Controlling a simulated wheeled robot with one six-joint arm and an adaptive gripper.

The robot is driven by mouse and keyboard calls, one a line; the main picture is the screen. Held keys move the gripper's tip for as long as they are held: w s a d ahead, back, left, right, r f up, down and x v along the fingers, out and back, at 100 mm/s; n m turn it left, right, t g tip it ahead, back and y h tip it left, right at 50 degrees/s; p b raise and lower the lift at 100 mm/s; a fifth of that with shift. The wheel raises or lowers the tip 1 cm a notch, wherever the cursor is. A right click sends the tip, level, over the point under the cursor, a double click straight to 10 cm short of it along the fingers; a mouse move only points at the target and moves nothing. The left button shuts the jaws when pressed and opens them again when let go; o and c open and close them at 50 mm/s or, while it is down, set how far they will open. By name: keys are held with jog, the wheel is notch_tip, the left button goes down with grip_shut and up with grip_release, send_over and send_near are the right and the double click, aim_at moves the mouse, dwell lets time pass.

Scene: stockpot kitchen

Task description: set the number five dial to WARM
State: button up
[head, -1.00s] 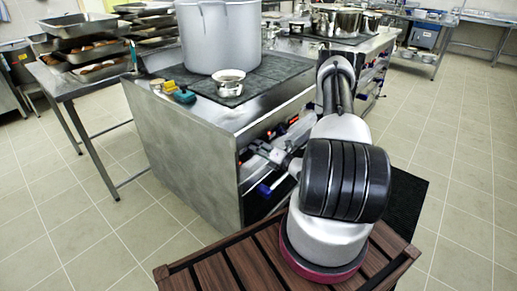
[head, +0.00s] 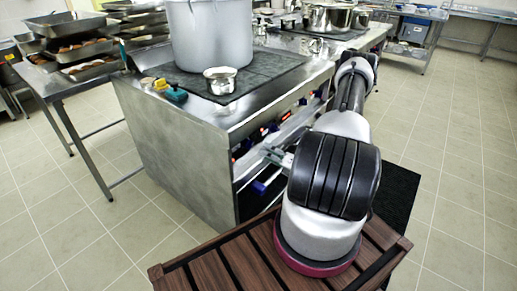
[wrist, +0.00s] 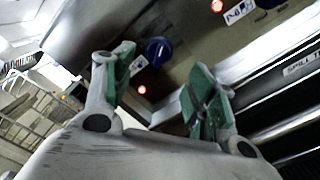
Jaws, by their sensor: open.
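A dark blue dial (wrist: 158,50) sits on the stove's front panel in the wrist view, ahead of my gripper and between the lines of its fingers. A small label (wrist: 138,66) is beside it, too blurred to read, so I cannot tell whether this is number five or where it points. My gripper (wrist: 165,85) is open, with green pads on both fingers and nothing between them. The fingers look apart from the dial. In the head view my gripper (head: 278,156) is at the stove's front, partly hidden by my arm.
Red lights (wrist: 217,6) show on the panel. A ledge marked "SPILL" (wrist: 302,66) runs at the right in the wrist view. Open floor (head: 450,150) lies to the right.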

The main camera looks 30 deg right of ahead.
jog(key=shift+v, duration=1.5)
